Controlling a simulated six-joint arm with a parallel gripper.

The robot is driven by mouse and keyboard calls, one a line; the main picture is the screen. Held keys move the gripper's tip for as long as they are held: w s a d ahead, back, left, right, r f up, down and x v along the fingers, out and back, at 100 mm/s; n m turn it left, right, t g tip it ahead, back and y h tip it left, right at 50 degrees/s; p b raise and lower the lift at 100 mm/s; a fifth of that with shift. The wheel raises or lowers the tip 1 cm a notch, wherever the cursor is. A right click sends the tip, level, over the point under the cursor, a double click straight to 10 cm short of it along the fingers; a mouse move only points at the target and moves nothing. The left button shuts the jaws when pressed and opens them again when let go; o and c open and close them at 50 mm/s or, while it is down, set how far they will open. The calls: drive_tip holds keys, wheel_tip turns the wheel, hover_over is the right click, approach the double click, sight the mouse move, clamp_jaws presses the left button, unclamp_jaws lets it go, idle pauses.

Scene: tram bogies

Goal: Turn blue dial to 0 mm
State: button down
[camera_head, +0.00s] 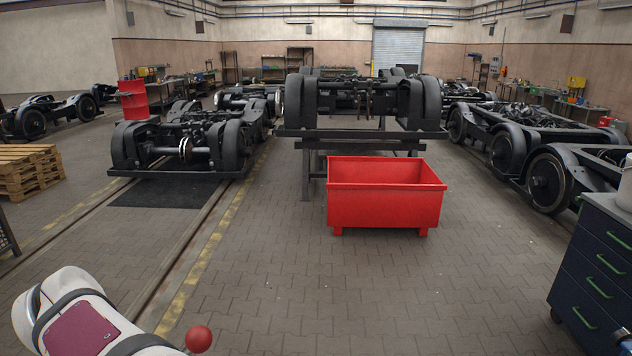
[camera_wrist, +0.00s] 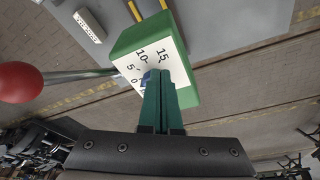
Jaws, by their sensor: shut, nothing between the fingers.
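In the wrist view, a green box (camera_wrist: 187,96) carries a white scale face (camera_wrist: 172,68) marked 0, 5, 10 and 15. A small patch of the blue dial (camera_wrist: 147,82) shows near the middle of the face, beside my fingertips. My gripper (camera_wrist: 161,74) is shut with nothing between its green fingers. The fingers reach up over the scale face and hide most of the dial. I cannot tell whether they touch it, nor which number the dial points to. The box, the dial and my gripper do not show in the head view.
A red ball (camera_wrist: 21,82) on a metal rod stands left of the box. A grey surface (camera_wrist: 235,32) lies behind it, with a white block (camera_wrist: 89,25). In the head view are a red bin (camera_head: 385,205), a drawer cabinet (camera_head: 597,265), wooden pallets (camera_head: 28,170) and clear floor.

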drive_tip(key=shift+f, duration=0.65)
